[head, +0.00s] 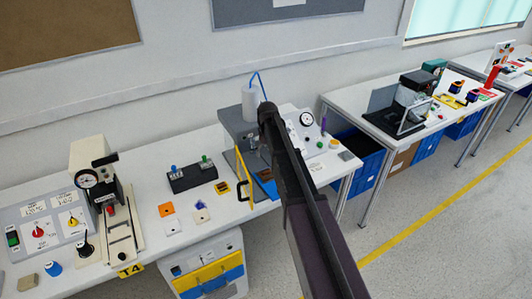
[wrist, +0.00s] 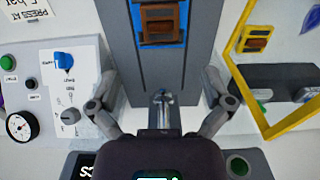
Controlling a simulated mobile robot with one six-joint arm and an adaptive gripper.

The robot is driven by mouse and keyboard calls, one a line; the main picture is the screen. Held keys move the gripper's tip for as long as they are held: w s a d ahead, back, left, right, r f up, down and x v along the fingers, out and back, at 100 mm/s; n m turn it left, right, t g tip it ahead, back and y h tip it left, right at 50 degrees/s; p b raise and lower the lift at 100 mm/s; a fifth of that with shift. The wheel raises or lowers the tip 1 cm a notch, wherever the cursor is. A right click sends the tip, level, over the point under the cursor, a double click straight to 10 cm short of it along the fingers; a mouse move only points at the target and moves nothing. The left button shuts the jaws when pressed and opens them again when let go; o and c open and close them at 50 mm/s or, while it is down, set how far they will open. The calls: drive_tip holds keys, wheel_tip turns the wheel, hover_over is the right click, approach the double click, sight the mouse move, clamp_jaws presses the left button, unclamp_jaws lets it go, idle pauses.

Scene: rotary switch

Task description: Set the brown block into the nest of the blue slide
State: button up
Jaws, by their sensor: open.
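The blue slide (wrist: 137,22) is at the top middle of the wrist view, in a grey channel. A brown block (wrist: 160,25) lies on it; I cannot tell if it sits fully down. In the head view the slide (head: 268,187) and the block (head: 264,174) show beside my arm. Another brown piece (wrist: 257,38) sits in a small yellow tray, which shows in the head view (head: 222,187). My gripper (wrist: 160,95) is open and empty, its fingers spread wide over the grey press base, apart from the block. My arm hides the gripper in the head view.
A yellow-framed guard (wrist: 236,75) stands just right of my gripper in the wrist view. A panel with a blue rotary knob (wrist: 63,62) and a gauge (wrist: 20,126) is at left. The grey press (head: 238,125) with a white cylinder (head: 251,100) stands by my arm.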

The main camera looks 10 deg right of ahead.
drive_tip(key=s+m, duration=0.3)
drive_tip(key=s, duration=2.6)
drive_tip(key=shift+a+m, duration=0.3)
drive_tip(key=shift+d, duration=0.5)
drive_tip(key=shift+d, duration=0.1)
